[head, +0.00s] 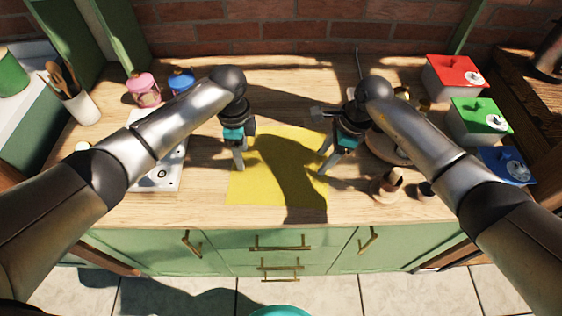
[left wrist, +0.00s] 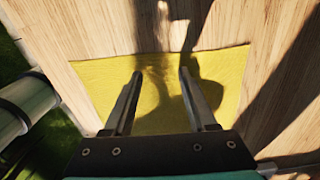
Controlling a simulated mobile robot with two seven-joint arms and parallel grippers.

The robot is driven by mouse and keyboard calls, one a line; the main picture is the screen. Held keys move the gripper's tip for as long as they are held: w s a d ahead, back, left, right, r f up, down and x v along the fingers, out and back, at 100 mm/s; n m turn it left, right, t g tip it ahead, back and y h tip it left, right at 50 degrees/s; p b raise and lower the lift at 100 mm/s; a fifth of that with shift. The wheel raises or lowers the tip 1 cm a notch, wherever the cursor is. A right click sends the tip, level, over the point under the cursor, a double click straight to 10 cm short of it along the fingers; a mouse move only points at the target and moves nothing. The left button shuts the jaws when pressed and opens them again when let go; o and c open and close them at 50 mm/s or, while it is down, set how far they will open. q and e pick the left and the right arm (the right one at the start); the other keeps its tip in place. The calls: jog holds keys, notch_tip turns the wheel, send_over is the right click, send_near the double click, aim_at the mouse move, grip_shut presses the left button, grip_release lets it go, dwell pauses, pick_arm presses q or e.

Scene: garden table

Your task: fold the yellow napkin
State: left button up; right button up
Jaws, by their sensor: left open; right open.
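The yellow napkin (head: 265,185) lies flat and spread out on the wooden table, with shadows of my arms across it. It also shows in the left wrist view (left wrist: 225,72), partly hidden behind my gripper. My left gripper (head: 240,168) is open and empty above the napkin's left side; its two fingers (left wrist: 158,78) point over the napkin in the left wrist view. My right gripper (head: 324,168) is open near the napkin's right edge, with nothing seen between its fingers. I cannot tell whether either gripper touches the cloth.
A white board-like object (head: 160,180) lies left of the napkin. A round wooden board (head: 388,150) and small wooden shakers (head: 388,184) stand to the right. Red (head: 454,76), green (head: 478,120) and blue (head: 503,164) boxes line the right side. Pink (head: 144,90) and blue (head: 181,80) jars stand back left.

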pick_arm(q)
jog(key=shift+f, duration=0.3)
pick_arm(e)
jog(key=shift+f, duration=0.25)
pick_arm(q)
jog(key=shift+f, duration=0.1)
pick_arm(e)
jog(key=shift+f, duration=0.2)
pick_arm(q)
jog(key=shift+c, duration=0.8)
pick_arm(e)
jog(key=shift+c, duration=0.8)
pick_arm(q)
grip_shut()
pick_arm(e)
grip_shut()
jog(key=shift+f, duration=0.1)
